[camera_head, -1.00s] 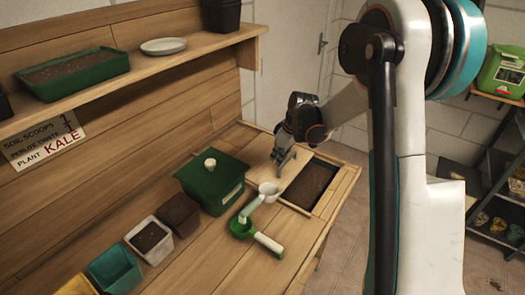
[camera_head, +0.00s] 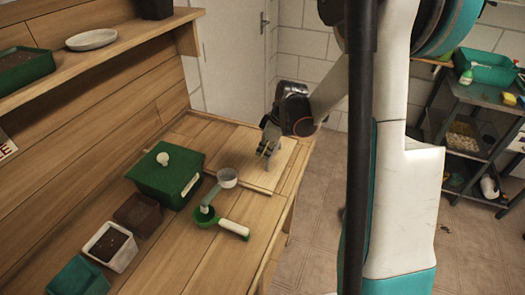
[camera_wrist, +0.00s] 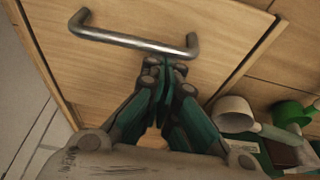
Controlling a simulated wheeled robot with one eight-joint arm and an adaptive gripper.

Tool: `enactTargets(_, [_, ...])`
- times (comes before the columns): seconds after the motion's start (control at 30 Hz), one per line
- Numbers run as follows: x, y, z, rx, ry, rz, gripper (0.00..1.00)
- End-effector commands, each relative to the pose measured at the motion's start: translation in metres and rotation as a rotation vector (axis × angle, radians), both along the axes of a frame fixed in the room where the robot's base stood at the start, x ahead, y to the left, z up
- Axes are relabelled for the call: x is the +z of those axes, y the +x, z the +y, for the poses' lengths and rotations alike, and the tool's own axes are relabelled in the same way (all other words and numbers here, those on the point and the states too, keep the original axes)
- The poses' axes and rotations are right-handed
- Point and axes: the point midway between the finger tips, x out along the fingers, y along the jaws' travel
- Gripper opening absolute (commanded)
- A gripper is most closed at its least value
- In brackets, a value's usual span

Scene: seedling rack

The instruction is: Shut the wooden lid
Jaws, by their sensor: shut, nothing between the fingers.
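The wooden lid (camera_head: 284,166) lies flat in its frame on the bench's far right part, and no dark soil opening shows beside it. In the wrist view the lid (camera_wrist: 110,72) fills much of the picture and carries a metal bar handle (camera_wrist: 130,40). My gripper (camera_head: 267,152) is over the lid, pointing down. In the wrist view its fingers (camera_wrist: 167,72) are together and empty, just beside one end of the handle. I cannot tell whether they touch it.
Brown, white and teal pots line the bench (camera_head: 190,262). A shelf (camera_head: 110,62) runs above at the left. A dark rack stands at right.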

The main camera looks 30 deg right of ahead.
Motion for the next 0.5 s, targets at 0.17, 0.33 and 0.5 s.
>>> enactTargets(0.17, [-0.002, -0.003, -0.002, -0.003, -0.005, 0.01, 0.0])
enactTargets(0.33, [-0.007, 0.009, 0.01, 0.0, -0.005, 0.008, 0.0])
enactTargets(0.5, [0.001, 0.023, 0.024, -0.004, -0.004, 0.005, 0.0])
